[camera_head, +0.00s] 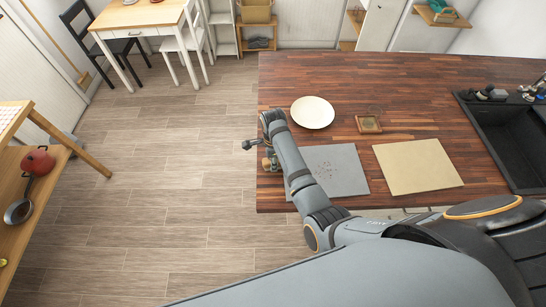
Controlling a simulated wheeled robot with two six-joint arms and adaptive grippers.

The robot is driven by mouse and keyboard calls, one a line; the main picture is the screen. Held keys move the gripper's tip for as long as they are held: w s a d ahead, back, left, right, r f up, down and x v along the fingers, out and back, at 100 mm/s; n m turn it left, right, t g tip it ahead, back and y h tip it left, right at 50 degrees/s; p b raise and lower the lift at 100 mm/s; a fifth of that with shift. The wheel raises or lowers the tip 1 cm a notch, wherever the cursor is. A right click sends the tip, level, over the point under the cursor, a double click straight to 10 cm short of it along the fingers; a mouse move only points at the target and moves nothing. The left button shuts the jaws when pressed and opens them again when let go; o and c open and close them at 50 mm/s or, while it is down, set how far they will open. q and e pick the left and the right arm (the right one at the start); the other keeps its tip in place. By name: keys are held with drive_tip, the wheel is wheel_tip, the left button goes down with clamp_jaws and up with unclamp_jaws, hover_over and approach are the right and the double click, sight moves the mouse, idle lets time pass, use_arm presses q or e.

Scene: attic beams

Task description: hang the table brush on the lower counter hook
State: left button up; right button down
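My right arm reaches in from the lower right, over the near left part of the wooden counter (420,90). Its end, with my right gripper (266,156), is at the counter's left edge, partly behind my own arm link. Small dark and greenish parts stick out there toward the floor. They are too small to tell whether the fingers are open or shut, or whether they hold anything. I cannot make out the table brush or the lower counter hook; the side below the counter's left edge is hidden from this high view. My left gripper is not in view.
A grey mat (346,166) with dark crumbs, a cream plate (312,112), a small wooden tray (368,124) and a beige board (417,166) lie on the counter. A dark sink (516,150) is at right. The floor (180,200) left of the counter is clear.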

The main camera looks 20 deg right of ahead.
drive_tip(key=shift+d, duration=0.1)
drive_tip(key=c, duration=1.3)
unclamp_jaws()
drive_tip(key=shift+s, duration=0.15)
drive_tip(key=shift+o, duration=1.4)
drive_tip(key=shift+s+a+r, duration=0.2)
drive_tip(key=shift+a, duration=0.05)
drive_tip(key=shift+w+f, duration=0.1)
drive_tip(key=shift+f, duration=0.05)
drive_tip(key=shift+d+f+b, duration=0.1)
drive_tip(key=shift+f+b, duration=0.25)
drive_tip(key=shift+b, duration=0.35)
drive_tip(key=r+b, duration=0.2)
drive_tip(key=r, duration=0.1)
drive_tip(key=r+b, duration=0.1)
drive_tip(key=r, duration=0.1)
drive_tip(key=shift+w+r, duration=0.2)
drive_tip(key=shift+w, duration=0.05)
wheel_tip(320, 180, up, 5)
drive_tip(key=shift+r+p, duration=0.1)
drive_tip(key=shift+p, duration=0.35)
drive_tip(key=shift+d+r, duration=0.1)
drive_tip(key=shift+r, duration=0.2)
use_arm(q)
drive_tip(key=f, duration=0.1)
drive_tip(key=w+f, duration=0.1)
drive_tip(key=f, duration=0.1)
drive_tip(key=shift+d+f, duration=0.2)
use_arm(e)
drive_tip(key=shift+s, duration=0.1)
